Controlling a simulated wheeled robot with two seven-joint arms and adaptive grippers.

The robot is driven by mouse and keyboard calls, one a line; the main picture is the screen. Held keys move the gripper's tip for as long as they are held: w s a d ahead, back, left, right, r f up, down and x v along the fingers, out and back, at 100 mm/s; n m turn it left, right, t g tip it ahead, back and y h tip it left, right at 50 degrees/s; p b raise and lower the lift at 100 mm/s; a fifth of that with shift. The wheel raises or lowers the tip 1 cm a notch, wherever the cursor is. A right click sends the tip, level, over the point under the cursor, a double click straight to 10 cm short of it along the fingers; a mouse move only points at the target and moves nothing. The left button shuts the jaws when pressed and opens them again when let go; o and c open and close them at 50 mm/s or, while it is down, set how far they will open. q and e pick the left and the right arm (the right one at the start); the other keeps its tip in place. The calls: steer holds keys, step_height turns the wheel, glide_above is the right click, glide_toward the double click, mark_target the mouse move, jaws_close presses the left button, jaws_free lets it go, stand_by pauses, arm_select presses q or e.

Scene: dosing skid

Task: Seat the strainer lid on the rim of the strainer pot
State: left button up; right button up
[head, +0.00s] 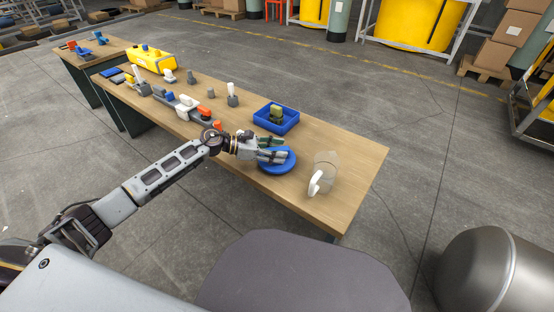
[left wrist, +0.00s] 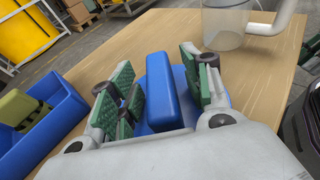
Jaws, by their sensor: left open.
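The strainer lid (head: 284,166) is a blue disc lying flat on the wooden table. In the left wrist view its raised blue bar handle (left wrist: 172,92) stands between my fingers. My left gripper (head: 272,149) is open over the lid, with green finger pads on both sides of the handle and visible gaps; it also shows in the left wrist view (left wrist: 163,85). The strainer pot (head: 327,169) is a see-through grey vessel with a white side piece, upright to the right of the lid; it also shows in the left wrist view (left wrist: 224,22). My right gripper is out of view.
A blue tray (head: 291,124) holding a green-yellow block (head: 276,113) stands just behind the lid. Grey and orange fittings (head: 187,104) and a yellow case (head: 151,58) line the table to the left. The table's right end beyond the pot is clear.

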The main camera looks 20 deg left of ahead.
mark_target(277, 148)
arm_select(q)
jaws_close()
stand_by(0.3)
steer(key=shift+r, duration=0.1)
steer(key=shift+r+p, duration=0.95)
steer(key=shift+r, duration=0.75)
steer(key=s+a+p, duration=0.1)
steer(key=s+a, duration=0.3)
steer(key=a, duration=0.4)
steer(key=s+a+p, duration=0.1)
steer(key=s+a, duration=0.2)
steer(key=a, duration=0.5)
steer(key=shift+s+a+p, duration=0.15)
steer(key=shift+s+p, duration=0.2)
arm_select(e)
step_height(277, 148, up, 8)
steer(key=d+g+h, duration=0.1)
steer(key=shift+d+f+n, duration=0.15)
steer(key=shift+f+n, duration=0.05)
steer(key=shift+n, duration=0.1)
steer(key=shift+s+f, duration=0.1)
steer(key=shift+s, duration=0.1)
